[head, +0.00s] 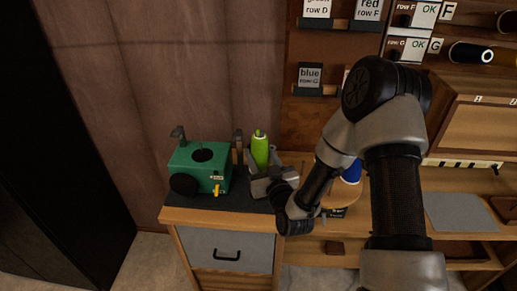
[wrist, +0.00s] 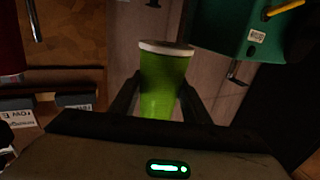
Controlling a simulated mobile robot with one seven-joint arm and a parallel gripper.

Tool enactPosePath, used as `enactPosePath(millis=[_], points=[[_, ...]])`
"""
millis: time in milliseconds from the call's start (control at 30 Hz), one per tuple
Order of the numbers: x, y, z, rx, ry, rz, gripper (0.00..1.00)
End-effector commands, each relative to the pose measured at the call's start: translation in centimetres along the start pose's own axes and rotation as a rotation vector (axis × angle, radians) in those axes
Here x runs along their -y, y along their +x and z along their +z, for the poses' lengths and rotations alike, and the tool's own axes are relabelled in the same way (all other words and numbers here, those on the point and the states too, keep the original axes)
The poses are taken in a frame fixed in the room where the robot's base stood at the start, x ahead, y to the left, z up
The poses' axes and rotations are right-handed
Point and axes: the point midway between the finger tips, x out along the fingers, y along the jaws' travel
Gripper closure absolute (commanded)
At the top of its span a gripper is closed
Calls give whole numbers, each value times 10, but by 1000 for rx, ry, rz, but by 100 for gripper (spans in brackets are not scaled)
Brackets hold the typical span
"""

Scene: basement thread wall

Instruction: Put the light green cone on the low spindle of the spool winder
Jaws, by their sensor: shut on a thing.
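The light green cone (head: 260,150) stands about upright just right of the spool winder (head: 208,170), a green box with a dark round opening on top. My gripper (head: 262,176) is shut on the lower part of the cone. In the wrist view the cone (wrist: 164,85) sits between both fingers, its pale rim toward the top. The winder's green side (wrist: 235,25) is at the upper right there. A dark post (head: 238,144) rises between winder and cone. The low spindle is not clearly visible, and I cannot tell whether the cone is around it.
The winder is on a dark mat (head: 228,199) over a grey-drawer cabinet (head: 230,248). A blue spool (head: 352,172) stands right of my forearm. Labelled thread racks (head: 310,78) hang on the wall behind. A yellow lever (head: 217,190) sticks out from the winder's front.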

Motion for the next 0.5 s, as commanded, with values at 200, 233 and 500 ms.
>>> enactPosePath(millis=[200,233,500], points=[[-1,0,20,-1,1,2,83],[-1,0,23,-1,1,2,83],[-1,0,51,0,0,1,83]])
